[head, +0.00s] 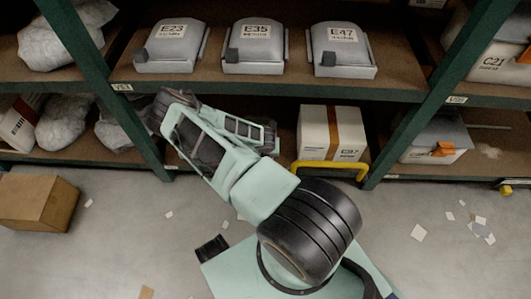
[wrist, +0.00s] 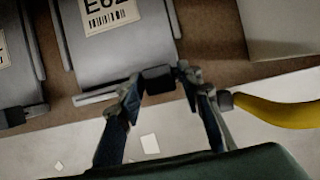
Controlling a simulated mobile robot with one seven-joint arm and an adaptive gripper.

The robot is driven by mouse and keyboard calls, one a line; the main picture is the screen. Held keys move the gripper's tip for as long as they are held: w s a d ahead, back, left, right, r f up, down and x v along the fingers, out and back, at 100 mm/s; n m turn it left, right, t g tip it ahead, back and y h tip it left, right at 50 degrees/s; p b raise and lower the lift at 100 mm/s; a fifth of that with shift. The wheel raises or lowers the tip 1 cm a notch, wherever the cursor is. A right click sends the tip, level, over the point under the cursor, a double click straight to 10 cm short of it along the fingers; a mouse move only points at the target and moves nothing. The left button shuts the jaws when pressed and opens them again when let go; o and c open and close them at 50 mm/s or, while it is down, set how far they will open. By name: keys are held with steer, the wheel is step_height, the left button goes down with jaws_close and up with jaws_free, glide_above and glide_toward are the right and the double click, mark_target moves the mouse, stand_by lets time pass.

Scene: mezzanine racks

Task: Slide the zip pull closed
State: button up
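A grey pouch (wrist: 120,55) with a barcode label, only partly readable, lies on the brown shelf in the wrist view. Its dark, block-shaped zip pull (wrist: 158,78) is at the pouch's front edge, near the right corner. My gripper (wrist: 159,82) has one finger on each side of this pull, and both fingertips appear to touch it. The left finger hides part of the pale front rail (wrist: 95,97). In the head view my arm reaches to the lower shelf and hides the pouch and the fingertips.
A second grey pouch (wrist: 14,70) with a dark pull lies to the left. A yellow curved bar (wrist: 275,112) is close right of my fingers. A white carton (head: 318,135) stands behind it. Pouches E23, E35 and E47 (head: 340,48) fill the shelf above. Green uprights flank the bay.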

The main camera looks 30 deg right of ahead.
steer(key=shift+o, duration=0.6)
steer(key=v, duration=1.2)
steer(key=shift+r, duration=0.15)
